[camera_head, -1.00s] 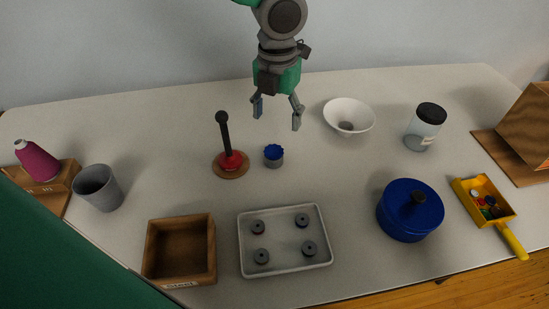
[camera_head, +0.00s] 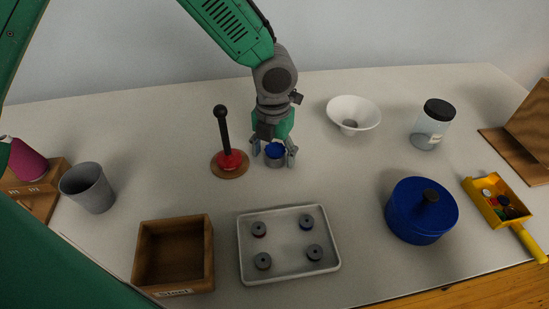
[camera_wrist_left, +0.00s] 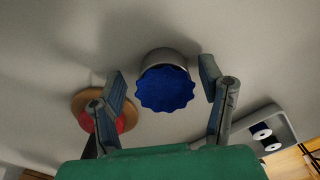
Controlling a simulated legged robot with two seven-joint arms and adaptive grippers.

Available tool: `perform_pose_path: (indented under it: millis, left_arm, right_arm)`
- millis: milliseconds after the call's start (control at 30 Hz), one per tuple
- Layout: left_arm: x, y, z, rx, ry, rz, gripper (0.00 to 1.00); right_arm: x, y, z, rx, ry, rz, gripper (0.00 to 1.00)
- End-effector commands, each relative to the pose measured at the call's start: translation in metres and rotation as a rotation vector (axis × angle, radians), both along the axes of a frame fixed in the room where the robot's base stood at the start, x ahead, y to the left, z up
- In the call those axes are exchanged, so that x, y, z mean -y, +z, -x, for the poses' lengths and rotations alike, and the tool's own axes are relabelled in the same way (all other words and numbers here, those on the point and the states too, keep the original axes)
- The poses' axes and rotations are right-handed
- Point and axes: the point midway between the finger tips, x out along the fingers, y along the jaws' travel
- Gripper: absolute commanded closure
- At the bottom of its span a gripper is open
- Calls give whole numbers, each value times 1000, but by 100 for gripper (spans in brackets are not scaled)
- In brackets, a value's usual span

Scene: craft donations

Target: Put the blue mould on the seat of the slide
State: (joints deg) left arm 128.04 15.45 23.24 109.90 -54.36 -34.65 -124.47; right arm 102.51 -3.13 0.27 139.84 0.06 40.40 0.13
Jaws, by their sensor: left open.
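The blue mould (camera_head: 274,150) has a scalloped blue face and a grey body, and stands on the table beside the red-based post. In the left wrist view its blue face (camera_wrist_left: 166,89) shows between the fingers, with its grey side (camera_wrist_left: 168,56) behind. My left gripper (camera_head: 273,159) is open, with one finger on each side of the mould; gaps show between the fingers and it in the wrist view. I cannot tell for sure which thing is the slide; a sloping wooden board (camera_head: 530,118) stands at the right edge, partly cut off. My right gripper is not in view.
A post on a red and wooden base (camera_head: 230,163) stands close left of the gripper. A white bowl (camera_head: 353,112), lidded jar (camera_head: 432,128), blue pot (camera_head: 418,218) and yellow scoop (camera_head: 490,207) are rightward. A tray (camera_head: 288,272), wooden box (camera_head: 205,255) and grey cup (camera_head: 88,188) are nearer.

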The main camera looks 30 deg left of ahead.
Motion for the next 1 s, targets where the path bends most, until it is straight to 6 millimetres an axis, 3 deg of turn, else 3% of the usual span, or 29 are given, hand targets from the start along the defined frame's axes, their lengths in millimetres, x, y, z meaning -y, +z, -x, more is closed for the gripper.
perform_pose_path:
  millis: [133,300,367,400,667,1000]
  left_arm:
    - [1,2,0,2,-1,0,40]
    - [2,2,0,1,0,-1,95]
    - [1,2,-1,2,0,-1,95]
    - [1,2,-1,2,0,0,100]
    - [1,10,-1,3,0,1,100]
    - [1,77,-1,4,1,2,100]
  right_arm:
    - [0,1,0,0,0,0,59]
    - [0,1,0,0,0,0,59]
    - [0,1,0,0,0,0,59]
    - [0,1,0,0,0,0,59]
    - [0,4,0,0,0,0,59]
    - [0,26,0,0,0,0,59]
